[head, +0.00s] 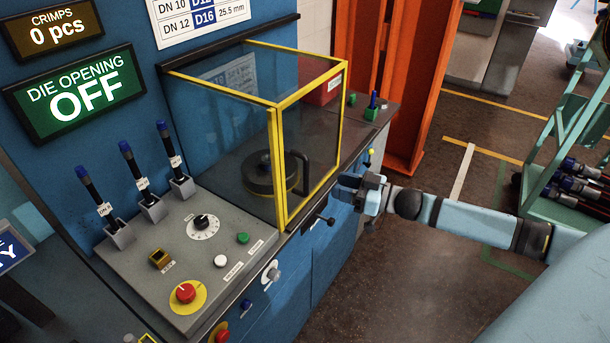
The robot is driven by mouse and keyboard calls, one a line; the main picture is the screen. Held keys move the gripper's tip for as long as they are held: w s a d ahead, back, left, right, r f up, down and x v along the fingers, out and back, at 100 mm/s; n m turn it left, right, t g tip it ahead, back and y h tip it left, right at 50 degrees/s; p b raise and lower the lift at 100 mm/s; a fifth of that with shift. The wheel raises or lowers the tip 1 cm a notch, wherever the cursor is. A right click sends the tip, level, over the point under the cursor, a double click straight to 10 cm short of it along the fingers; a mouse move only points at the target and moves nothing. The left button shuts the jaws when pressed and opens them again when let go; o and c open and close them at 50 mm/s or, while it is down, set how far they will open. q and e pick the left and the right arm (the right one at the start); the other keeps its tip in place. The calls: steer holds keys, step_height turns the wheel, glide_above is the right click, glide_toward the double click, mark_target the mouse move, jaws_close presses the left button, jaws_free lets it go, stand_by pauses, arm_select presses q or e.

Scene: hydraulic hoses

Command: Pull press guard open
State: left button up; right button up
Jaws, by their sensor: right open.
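The press guard (222,125) is a clear, tinted box with a yellow frame on the blue press. It stands over a dark round die head (262,176) and looks closed. A dark upright bar handle (306,172) shows at its right-hand face. My right gripper (346,188) is open and empty, just to the right of the handle and apart from it in the picture. The exact gap in depth is hard to tell. My left gripper is not in view.
The grey control ledge (210,255) holds a red stop button (186,293), a dial (201,222) and several hoses in holders (135,175). A small black lever (325,219) sticks out below the guard. An orange post (398,80) stands behind; a teal hose rack (565,150) is right.

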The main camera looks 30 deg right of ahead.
mark_target(307, 191)
steer(key=shift+p+x, duration=0.75)
steer(key=shift+x, duration=4.1)
jaws_close()
